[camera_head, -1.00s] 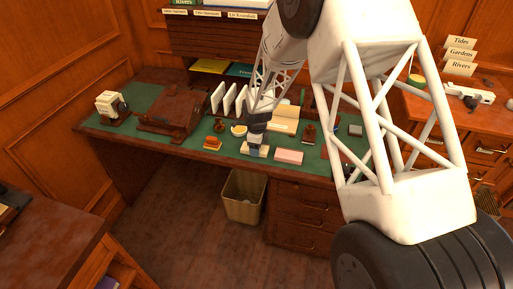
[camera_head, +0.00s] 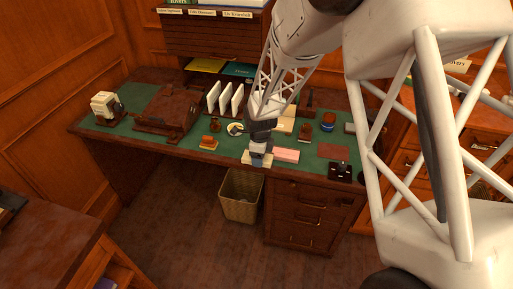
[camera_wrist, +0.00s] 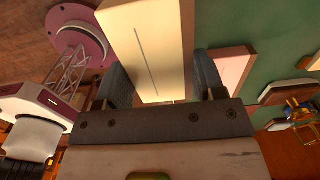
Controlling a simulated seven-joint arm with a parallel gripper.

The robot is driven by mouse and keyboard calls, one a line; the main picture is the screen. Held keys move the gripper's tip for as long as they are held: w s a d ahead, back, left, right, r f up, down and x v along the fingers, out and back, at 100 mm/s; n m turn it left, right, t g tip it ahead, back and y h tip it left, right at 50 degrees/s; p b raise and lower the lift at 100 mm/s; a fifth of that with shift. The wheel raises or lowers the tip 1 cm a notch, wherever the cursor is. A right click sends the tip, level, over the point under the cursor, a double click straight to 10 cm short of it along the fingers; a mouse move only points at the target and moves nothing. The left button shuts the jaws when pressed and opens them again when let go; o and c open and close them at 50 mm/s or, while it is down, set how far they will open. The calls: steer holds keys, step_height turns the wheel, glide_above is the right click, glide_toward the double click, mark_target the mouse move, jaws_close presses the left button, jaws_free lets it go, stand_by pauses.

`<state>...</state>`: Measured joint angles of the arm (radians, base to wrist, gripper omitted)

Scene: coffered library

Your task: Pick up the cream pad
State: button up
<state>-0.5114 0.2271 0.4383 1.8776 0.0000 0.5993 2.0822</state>
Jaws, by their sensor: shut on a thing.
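The cream pad (camera_wrist: 148,45) is a pale block with a thin dark line on its face. In the wrist view it sits between the two dark fingers of my gripper (camera_wrist: 163,85), which is shut on it. In the head view my gripper (camera_head: 259,161) points down near the desk's front edge, with the cream pad (camera_head: 247,157) showing at its sides. The gripper hides the pad's middle. I cannot tell from the head view how far the pad is above the desk.
A pink pad (camera_head: 287,155) lies close on the right; it also shows in the wrist view (camera_wrist: 233,66). A stamp on an orange base (camera_head: 208,143) is to the left. White upright dividers (camera_head: 225,99) stand behind. A wastebasket (camera_head: 240,195) stands on the floor below.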

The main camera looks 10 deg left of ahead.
mark_target(264, 166)
steer(key=shift+s+d+r, duration=0.1)
steer(key=shift+s+d, duration=0.4)
steer(key=shift+s, duration=0.4)
steer(key=shift+s+d+r, duration=0.1)
steer(key=shift+s+d, duration=0.35)
steer(key=shift+s, duration=0.45)
steer(key=shift+s+d+r, duration=0.1)
steer(key=shift+s+d, duration=0.4)
steer(key=shift+s, duration=0.4)
steer(key=shift+w, duration=0.1)
